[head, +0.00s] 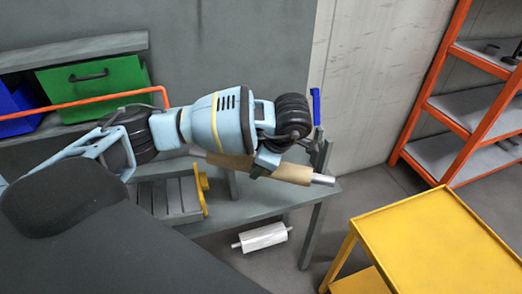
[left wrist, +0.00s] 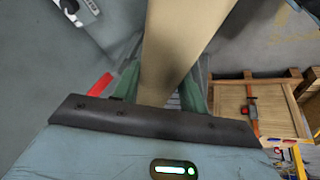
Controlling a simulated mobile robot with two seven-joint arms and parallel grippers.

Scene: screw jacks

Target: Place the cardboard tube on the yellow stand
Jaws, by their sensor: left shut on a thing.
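The cardboard tube (head: 293,173) is a brown roll with a grey metal rod showing at its ends. My left gripper (head: 264,162) is shut on it, at the right end of the workbench in the head view. In the left wrist view the tan tube (left wrist: 185,40) runs up between the two green fingers (left wrist: 165,88). Part of the tube is hidden by the gripper, and I cannot tell whether it touches the bench. The yellow stand (head: 435,240) is a flat-topped yellow table at the lower right, apart from the tube. Its visible top is bare. My right gripper is not in view.
The grey workbench (head: 240,205) holds a grey slatted device with a yellow end (head: 201,190). A white roll (head: 262,237) lies below. Green bin (head: 92,88) stands at left; orange-framed shelves (head: 460,120) stand at right. A wooden crate (left wrist: 228,97) shows in the wrist view.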

